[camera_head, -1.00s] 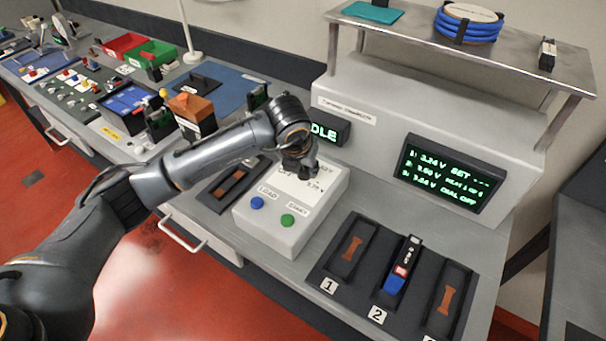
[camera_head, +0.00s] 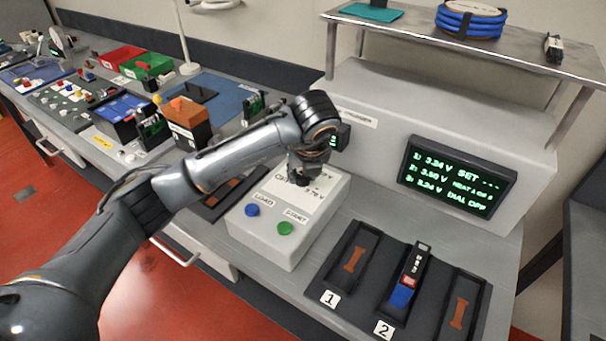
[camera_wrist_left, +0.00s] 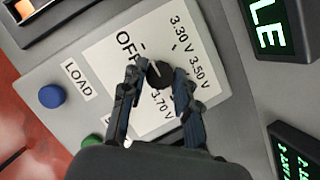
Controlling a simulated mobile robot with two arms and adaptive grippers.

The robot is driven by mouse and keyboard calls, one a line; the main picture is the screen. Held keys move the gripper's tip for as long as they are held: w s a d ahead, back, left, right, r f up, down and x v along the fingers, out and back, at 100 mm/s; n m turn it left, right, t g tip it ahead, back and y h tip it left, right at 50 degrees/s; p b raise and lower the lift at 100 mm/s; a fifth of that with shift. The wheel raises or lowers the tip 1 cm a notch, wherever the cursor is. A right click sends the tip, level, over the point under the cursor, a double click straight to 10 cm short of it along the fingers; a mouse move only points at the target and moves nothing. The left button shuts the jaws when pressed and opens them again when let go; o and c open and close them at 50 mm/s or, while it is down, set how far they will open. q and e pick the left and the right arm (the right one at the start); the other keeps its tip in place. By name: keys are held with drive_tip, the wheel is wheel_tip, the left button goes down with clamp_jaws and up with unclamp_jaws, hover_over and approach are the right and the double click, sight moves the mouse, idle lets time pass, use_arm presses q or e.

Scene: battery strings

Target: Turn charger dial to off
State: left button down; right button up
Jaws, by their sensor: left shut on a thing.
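The charger dial (camera_wrist_left: 160,74) is a small round black knob on a white label printed OFF, 3.30 V, 3.50 V and 3.70 V. A pale mark on the knob leans toward the OFF side. My left gripper (camera_wrist_left: 158,78) is shut on the dial, one finger on each side, in the left wrist view. In the head view my left gripper (camera_head: 301,177) reaches down onto the charger box (camera_head: 262,254) and hides most of the dial. The charger screen (camera_head: 457,177) shows green text ending in "DIAL OFF". My right gripper is not in view.
A blue LOAD button (camera_head: 252,210) and a green START button (camera_head: 285,228) sit in front of the label. A tray (camera_head: 335,283) with numbered slots lies to the right; slot 2 holds a blue-ended cell (camera_head: 405,290). A metal shelf (camera_head: 400,25) stands above.

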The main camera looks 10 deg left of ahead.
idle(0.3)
use_arm(q)
drive_tip(key=c, duration=1)
unclamp_jaws()
drive_tip(key=v, duration=1.2)
drive_tip(key=shift+w, duration=0.1)
